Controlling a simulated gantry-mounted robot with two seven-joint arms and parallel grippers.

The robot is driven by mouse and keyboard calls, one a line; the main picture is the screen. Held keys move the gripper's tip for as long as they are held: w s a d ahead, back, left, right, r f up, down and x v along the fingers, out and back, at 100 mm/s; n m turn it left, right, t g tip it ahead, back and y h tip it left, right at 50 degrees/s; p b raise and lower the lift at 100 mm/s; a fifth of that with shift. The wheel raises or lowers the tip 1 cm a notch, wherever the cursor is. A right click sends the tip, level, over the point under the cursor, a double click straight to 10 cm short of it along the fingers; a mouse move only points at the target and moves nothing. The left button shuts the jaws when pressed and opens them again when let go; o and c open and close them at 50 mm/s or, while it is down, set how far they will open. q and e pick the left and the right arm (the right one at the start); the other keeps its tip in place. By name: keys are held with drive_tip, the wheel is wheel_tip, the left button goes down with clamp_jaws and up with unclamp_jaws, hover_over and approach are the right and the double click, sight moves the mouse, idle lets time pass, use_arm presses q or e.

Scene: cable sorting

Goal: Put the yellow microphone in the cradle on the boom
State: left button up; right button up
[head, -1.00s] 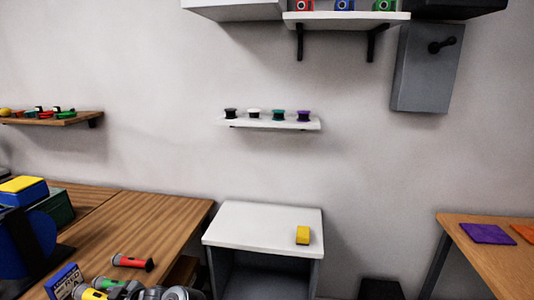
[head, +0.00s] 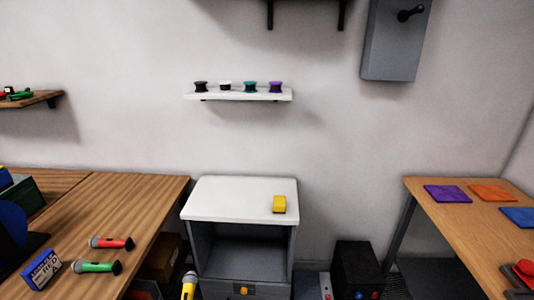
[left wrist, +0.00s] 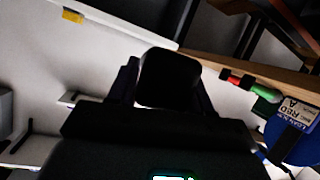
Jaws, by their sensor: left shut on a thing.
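The yellow microphone (head: 189,286) shows at the bottom edge of the head view, head up, in front of the white-topped cabinet; its lower part is cut off. In the left wrist view my left gripper (left wrist: 168,85) is shut on a dark, rounded end between its fingers, which I take to be the microphone's. The left gripper is out of the head view. The boom and its cradle do not show in either view. My right gripper is not in view.
A red microphone (head: 110,243), a green microphone (head: 95,267) and a blue label box (head: 41,269) are on the left wooden table. A yellow block (head: 279,204) sits on the white-topped cabinet (head: 225,200). The right table (head: 460,227) holds coloured mats.

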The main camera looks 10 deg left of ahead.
use_arm(q)
drive_tip(key=d+r+m+h, duration=0.1)
drive_tip(key=d+m+h, duration=0.2)
drive_tip(key=d, duration=0.5)
drive_tip(key=s+r+p, duration=0.2)
drive_tip(key=r+p, duration=0.9)
drive_tip(key=p, duration=0.1)
drive_tip(key=s+r+p, duration=0.3)
drive_tip(key=r+p, duration=0.9)
drive_tip(key=p, duration=0.1)
drive_tip(key=s+r+p, duration=0.3)
drive_tip(key=r+p, duration=0.9)
drive_tip(key=p, duration=0.1)
drive_tip(key=shift+s+a, duration=0.25)
drive_tip(key=shift+a, duration=0.1)
